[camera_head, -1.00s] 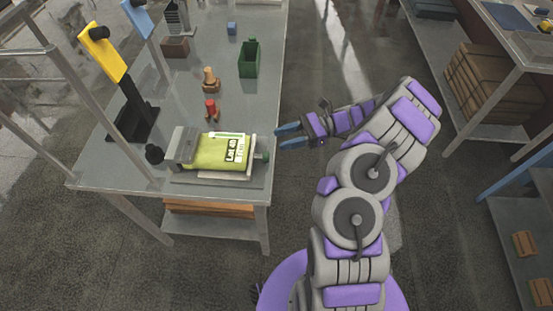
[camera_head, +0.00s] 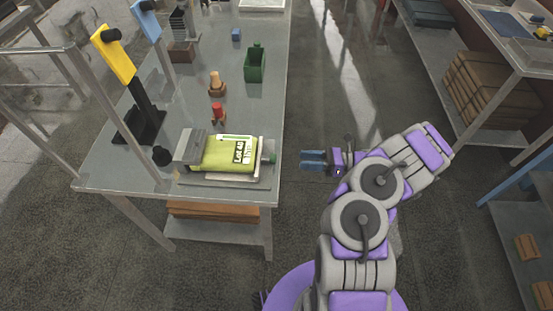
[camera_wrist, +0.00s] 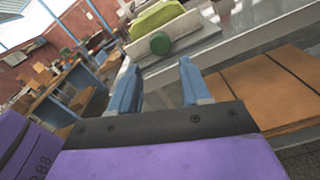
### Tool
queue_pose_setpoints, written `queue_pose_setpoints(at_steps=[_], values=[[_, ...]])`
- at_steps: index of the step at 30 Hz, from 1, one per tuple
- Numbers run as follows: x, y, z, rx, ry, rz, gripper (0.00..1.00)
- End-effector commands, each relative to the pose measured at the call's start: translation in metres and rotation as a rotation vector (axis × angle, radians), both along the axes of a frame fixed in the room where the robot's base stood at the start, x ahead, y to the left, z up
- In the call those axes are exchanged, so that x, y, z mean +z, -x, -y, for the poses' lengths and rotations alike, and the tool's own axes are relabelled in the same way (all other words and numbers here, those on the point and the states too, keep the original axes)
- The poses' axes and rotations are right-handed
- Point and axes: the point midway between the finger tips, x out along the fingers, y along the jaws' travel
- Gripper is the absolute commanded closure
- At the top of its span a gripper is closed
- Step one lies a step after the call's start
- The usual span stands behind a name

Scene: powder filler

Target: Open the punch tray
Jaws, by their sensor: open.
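The punch machine (camera_head: 188,150) sits at the front right corner of the metal table. A yellow-green bag (camera_head: 228,153) labelled Lot 40 lies flat on it. A green round knob (camera_head: 272,158) sticks out at its right end, past the bag. In the wrist view the green knob (camera_wrist: 160,43) is ahead of the fingers, above and between them, with the bag (camera_wrist: 157,16) behind it. My gripper (camera_head: 303,160) is open and empty, right of the table edge and apart from the knob. Its blue fingers (camera_wrist: 158,85) point toward the knob. I cannot tell the tray from the machine's base.
A red-topped stamp (camera_head: 218,113), a wooden stamp (camera_head: 216,83) and a green bin (camera_head: 255,62) stand farther back on the table (camera_head: 190,95). A yellow panel on a black stand (camera_head: 115,53) is at left. Brown boxes (camera_wrist: 270,85) lie beneath the table. The floor around my gripper is clear.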

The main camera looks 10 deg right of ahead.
Motion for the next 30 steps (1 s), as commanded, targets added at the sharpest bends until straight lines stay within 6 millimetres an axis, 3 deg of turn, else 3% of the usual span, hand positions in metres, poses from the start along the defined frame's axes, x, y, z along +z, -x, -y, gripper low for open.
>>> queue_pose_setpoints(at_steps=[6, 15, 21, 30], values=[[-0.002, -0.013, -0.042, 0.003, -0.005, -0.002, 0.53], [-0.001, -0.027, -0.088, 0.002, 0.001, 0.001, 0.53], [-0.001, -0.031, -0.098, 0.000, 0.002, -0.002, 0.53], [-0.001, -0.032, -0.098, -0.001, 0.001, -0.001, 0.55]])
